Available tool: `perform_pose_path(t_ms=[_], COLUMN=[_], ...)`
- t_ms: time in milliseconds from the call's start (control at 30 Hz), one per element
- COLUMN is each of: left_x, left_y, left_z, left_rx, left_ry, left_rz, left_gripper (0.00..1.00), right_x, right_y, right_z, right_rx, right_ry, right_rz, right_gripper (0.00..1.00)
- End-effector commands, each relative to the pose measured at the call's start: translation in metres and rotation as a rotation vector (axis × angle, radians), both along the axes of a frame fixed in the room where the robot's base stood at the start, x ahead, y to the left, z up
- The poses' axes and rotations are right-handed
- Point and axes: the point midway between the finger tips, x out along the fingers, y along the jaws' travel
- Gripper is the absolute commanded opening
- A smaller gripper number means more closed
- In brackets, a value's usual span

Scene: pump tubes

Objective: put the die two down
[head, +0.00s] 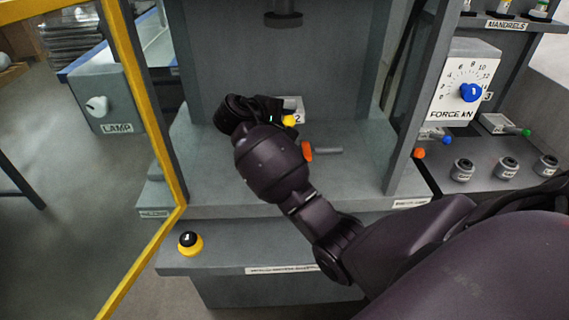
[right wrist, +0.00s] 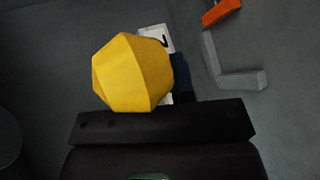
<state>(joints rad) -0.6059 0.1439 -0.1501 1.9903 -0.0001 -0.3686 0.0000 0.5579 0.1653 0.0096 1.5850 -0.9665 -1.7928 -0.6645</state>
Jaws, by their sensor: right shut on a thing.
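Die two shows in the right wrist view as a yellow faceted knob (right wrist: 133,72) with a white plate marked 2 (right wrist: 152,38) partly behind it. In the head view the yellow knob (head: 289,121) and the 2 plate (head: 299,117) show just beyond my right wrist. My right gripper (head: 268,106) is shut on the die, over the grey press bed (head: 225,190). My arm hides most of the die, and I cannot tell whether it touches the bed. My left gripper is not in view.
A grey angled bar (right wrist: 222,68) with an orange end (right wrist: 220,11) lies close by on the bed. The press ram (head: 283,18) hangs above. A yellow frame (head: 150,130) stands at left. The force dial (head: 466,88) and several parts on a shelf are at right.

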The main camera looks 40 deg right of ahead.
Motion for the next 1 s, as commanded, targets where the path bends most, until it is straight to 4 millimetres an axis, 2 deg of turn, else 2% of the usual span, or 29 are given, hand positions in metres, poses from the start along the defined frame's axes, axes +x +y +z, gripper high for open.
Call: perform_pose_path(t_ms=[200,500,633,867,1000], left_x=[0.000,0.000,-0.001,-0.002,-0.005], left_y=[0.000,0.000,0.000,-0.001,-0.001], left_z=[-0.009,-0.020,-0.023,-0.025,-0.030], left_rx=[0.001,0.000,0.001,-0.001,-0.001], left_ry=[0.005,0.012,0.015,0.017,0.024], left_rz=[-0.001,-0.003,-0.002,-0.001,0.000], left_gripper=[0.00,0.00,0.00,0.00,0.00], right_x=[0.000,0.000,0.001,0.001,0.000], right_y=[0.000,0.000,0.000,0.000,0.000], right_z=[-0.043,-0.096,-0.107,-0.116,-0.132], right_rx=[-0.003,-0.003,-0.003,-0.003,-0.002], right_ry=[-0.001,-0.002,-0.004,-0.005,-0.003], right_rz=[0.001,0.000,0.001,0.001,0.001], right_gripper=[0.00,0.00,0.00,0.00,0.00])
